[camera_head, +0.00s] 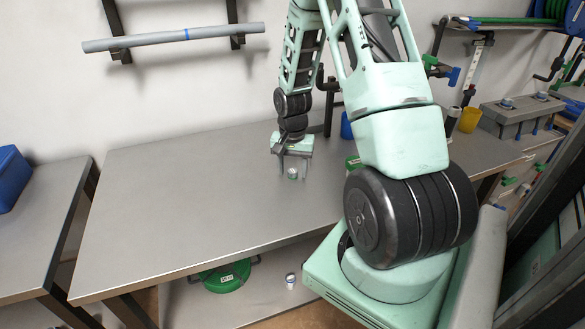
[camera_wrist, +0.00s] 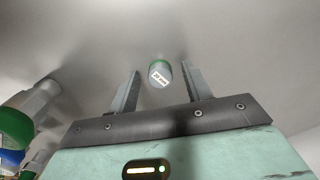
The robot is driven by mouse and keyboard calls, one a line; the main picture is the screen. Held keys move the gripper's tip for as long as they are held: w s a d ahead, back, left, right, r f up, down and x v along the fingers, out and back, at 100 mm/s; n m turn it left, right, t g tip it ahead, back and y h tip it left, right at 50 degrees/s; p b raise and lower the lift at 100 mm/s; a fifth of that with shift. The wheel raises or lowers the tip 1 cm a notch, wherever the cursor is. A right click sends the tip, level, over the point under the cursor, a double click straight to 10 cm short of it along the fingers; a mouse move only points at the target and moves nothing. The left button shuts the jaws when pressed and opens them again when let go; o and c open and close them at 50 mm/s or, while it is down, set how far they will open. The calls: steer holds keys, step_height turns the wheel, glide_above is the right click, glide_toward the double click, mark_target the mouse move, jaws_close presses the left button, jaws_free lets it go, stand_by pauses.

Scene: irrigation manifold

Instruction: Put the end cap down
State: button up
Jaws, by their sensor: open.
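The end cap (camera_head: 292,173) is a small grey piece with a green band, on the grey bench top (camera_head: 200,190). In the wrist view the end cap (camera_wrist: 160,74) shows a white label on its grey side and its green band at the far end. My gripper (camera_head: 293,172) is open above the bench, its fingers pointing down. In the wrist view the two fingers of my gripper (camera_wrist: 161,82) stand on either side of the cap, with a visible gap on each side. I cannot tell the exact height of the fingertips above the bench.
Green and blue fittings (camera_wrist: 18,130) stand close on the left in the wrist view. A blue container (camera_head: 346,126) and a yellow cup (camera_head: 469,120) stand toward the back right. A grey pipe (camera_head: 175,37) rests on wall brackets. The bench's left and front areas are clear.

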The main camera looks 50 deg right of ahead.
mark_target(293, 171)
step_height(293, 171, up, 12)
steer(key=a+r+n, duration=0.2)
steer(key=a+n, duration=0.2)
steer(key=a, duration=0.7)
steer(key=a+r+n, duration=0.2)
steer(key=a+n, duration=0.3)
steer(key=a, duration=0.7)
steer(key=s+a+r+n, duration=0.1)
steer(key=s+a+n, duration=1)
steer(key=s+a, duration=0.6)
steer(key=shift+a+r+y, duration=0.15)
steer(key=shift+r+y, duration=0.15)
steer(key=shift+r+p, duration=0.55)
steer(key=shift+r, duration=0.05)
steer(key=shift+f, duration=0.15)
steer(key=shift+c, duration=0.3)
